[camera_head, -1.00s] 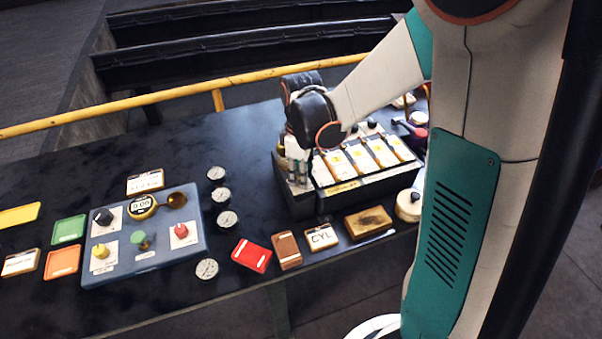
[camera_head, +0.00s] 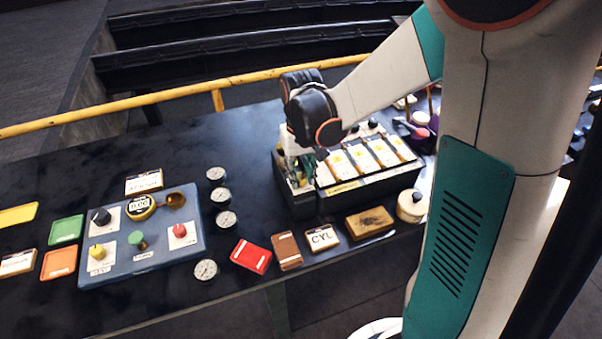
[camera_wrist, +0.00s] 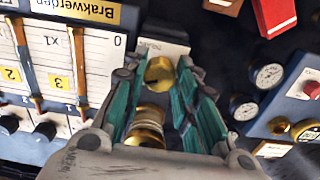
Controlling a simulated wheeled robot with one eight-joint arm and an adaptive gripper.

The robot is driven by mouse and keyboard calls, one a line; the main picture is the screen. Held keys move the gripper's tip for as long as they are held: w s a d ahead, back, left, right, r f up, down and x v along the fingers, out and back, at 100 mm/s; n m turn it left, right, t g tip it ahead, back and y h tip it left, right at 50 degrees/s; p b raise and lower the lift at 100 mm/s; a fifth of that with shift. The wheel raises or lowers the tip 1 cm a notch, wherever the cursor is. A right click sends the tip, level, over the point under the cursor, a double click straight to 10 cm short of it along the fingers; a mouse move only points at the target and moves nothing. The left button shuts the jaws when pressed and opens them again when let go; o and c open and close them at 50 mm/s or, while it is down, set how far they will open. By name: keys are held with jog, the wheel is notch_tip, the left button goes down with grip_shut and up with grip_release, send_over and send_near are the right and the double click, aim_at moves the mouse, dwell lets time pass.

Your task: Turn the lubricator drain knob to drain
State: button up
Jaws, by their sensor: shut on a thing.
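The lubricator drain knob, a brass knob (camera_wrist: 160,72), sits between my teal fingers in the wrist view. A brass ribbed body (camera_wrist: 148,122) shows behind it, nearer the camera. My gripper (camera_wrist: 161,80) is shut on the knob, with one finger on each side. A small label with print too blurred to read lies just beyond the knob. In the head view my gripper (camera_head: 298,170) points down at the left end of the black box (camera_head: 325,200) with white cards. There my wrist and fingers hide most of the knob, so its setting is not clear.
The white cards and black knobs (camera_wrist: 45,131) are close on the left in the wrist view. A blue panel (camera_head: 150,262) with coloured knobs and several dial gauges (camera_head: 220,194) stand left of the box. Small blocks line the front. A yellow rail (camera_head: 150,98) runs behind.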

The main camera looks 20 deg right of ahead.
aim_at(301, 176)
jog(key=m, duration=0.4)
jog(key=shift+m, duration=0.4)
dwell(0.4)
jog(key=o, duration=1.1)
jog(key=shift+c, duration=0.2)
notch_tip(301, 176, up, 12)
jog(key=shift+s, duration=0.1)
